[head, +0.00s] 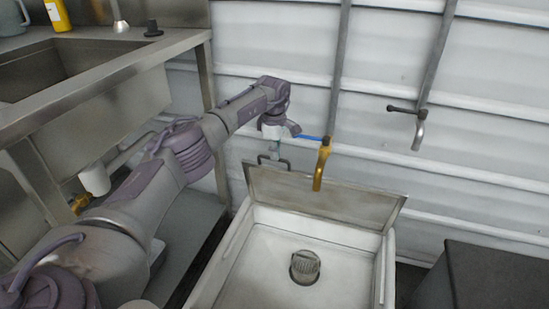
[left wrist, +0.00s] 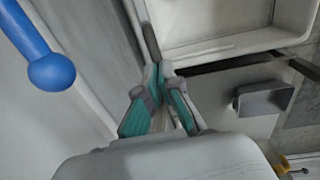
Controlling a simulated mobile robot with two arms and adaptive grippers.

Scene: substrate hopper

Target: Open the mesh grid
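A pale sink basin (head: 262,250) stands low against the wall, with a flat upright panel (head: 330,201) along its back edge. I cannot make out a mesh grid for sure. A thin dark looped bar (head: 268,158) shows just above the panel's left end. My left gripper (head: 276,152) is beside this bar, small and partly hidden by its wrist. In the left wrist view its fingertips (left wrist: 160,70) come together at the end of a thin dark bar (left wrist: 150,42). Whether the bar is between them is unclear. My right gripper is not in view.
A brass tap (head: 322,166) with a blue lever (head: 309,138) is close right of my left gripper. Another tap (head: 419,130) is on the wall. A round drain strainer (head: 305,267) sits in the basin. A steel counter (head: 120,66) is at left, a dark block (head: 495,275) at right.

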